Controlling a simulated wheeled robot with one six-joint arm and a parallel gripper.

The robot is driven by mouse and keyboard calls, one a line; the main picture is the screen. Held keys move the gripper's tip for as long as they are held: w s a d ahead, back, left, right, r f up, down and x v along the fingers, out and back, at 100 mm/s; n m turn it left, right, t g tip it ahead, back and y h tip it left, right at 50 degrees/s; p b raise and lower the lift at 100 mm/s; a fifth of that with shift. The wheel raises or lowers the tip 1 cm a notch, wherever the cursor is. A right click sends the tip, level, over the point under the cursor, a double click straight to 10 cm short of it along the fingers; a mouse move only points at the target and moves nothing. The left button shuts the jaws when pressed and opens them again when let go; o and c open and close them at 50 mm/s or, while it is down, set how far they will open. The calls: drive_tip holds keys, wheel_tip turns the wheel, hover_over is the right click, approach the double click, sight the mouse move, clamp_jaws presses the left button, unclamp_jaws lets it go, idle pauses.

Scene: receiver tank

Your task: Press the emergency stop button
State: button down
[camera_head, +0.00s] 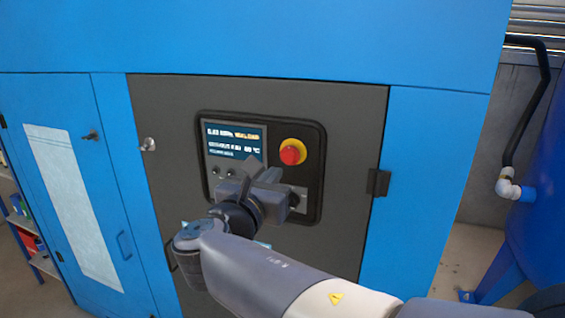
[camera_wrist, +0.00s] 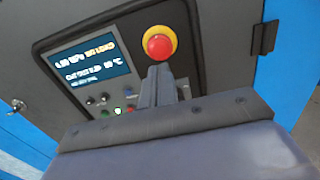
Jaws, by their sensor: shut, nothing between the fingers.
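The emergency stop button (camera_head: 290,154) is a red mushroom head on a yellow round base, at the right of the dark control panel (camera_head: 315,140). It also shows in the wrist view (camera_wrist: 159,47), at the top middle. My gripper (camera_head: 275,172) is shut and empty, in front of the panel and just below and left of the button in the head view. In the wrist view the shut fingers (camera_wrist: 158,75) point up toward the button, their tips close below its red head. I cannot tell whether they touch it.
A lit display (camera_head: 235,143) sits left of the button, with small knobs and a green light (camera_wrist: 118,110) below. The grey door (camera_head: 170,110) has a latch (camera_head: 148,144) and a hinge (camera_head: 378,182). A blue tank (camera_head: 540,200) stands at the right.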

sight(288, 158)
drive_tip(key=x, duration=0.6)
drive_tip(key=shift+p, duration=0.35)
